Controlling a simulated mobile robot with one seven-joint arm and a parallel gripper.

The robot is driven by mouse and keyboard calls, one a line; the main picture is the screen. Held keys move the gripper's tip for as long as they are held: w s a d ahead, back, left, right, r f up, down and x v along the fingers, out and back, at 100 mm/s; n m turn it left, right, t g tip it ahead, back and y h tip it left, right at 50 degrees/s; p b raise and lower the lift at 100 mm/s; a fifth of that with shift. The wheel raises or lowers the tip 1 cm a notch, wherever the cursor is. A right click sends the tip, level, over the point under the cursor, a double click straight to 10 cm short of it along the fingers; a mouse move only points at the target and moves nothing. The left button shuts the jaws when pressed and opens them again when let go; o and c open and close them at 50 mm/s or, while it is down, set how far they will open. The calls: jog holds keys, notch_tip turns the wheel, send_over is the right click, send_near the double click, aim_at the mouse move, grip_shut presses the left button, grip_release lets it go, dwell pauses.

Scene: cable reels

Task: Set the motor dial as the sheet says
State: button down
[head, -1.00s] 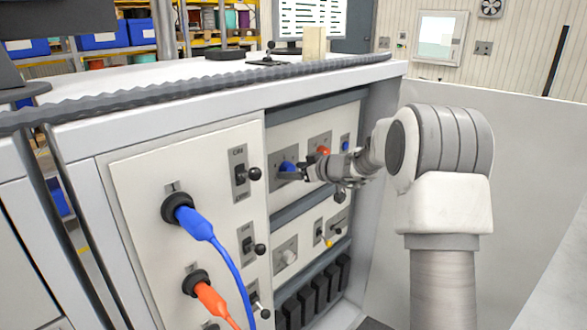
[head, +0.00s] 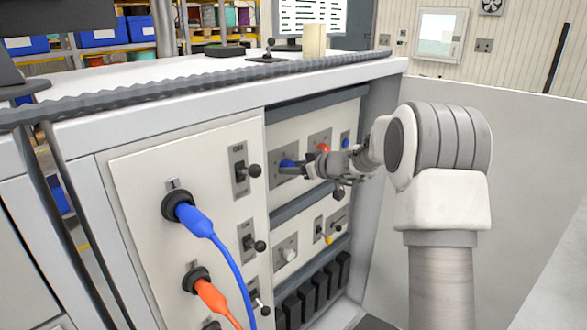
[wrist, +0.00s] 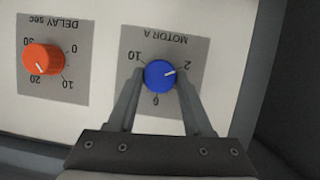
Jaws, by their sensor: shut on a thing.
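The blue motor dial (wrist: 159,75) sits on a grey plate marked MOTOR A (wrist: 170,40), which appears upside down in the wrist view. Its white pointer line is aimed close to the 2; a 10 and a 6 also show around it. My gripper (wrist: 160,82) has one finger on each side of the dial and is shut on it. In the head view, my gripper (head: 303,168) reaches in from the right to the upper panel, where part of the blue dial (head: 287,163) shows. I cannot make out a readable instruction sheet.
An orange DELAY sec dial (wrist: 43,58) is beside the blue one. Black toggle levers (head: 253,171) and a blue plug with its cable (head: 198,221) stick out of the left panel. An orange plug (head: 210,295) is below. A monitor (head: 310,18) stands behind the cabinet top.

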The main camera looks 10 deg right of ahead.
jog(key=shift+w+d+f+m+t+y+b, duration=0.2)
jog(key=shift+m+t+y, duration=0.9)
jog(key=shift+m, duration=4.55)
jog(key=shift+s+a+f+m+t+y+b, duration=0.15)
jog(key=shift+f+m+t+y+b, duration=0.6)
jog(key=shift+m, duration=4.95)
jog(key=shift+w+d+r+m+t+y, duration=0.15)
jog(key=shift+m+t+y, duration=1.2)
jog(key=shift+m, duration=4.3)
jog(key=shift+s+g+y, duration=0.15)
jog(key=shift+g+y, duration=0.25)
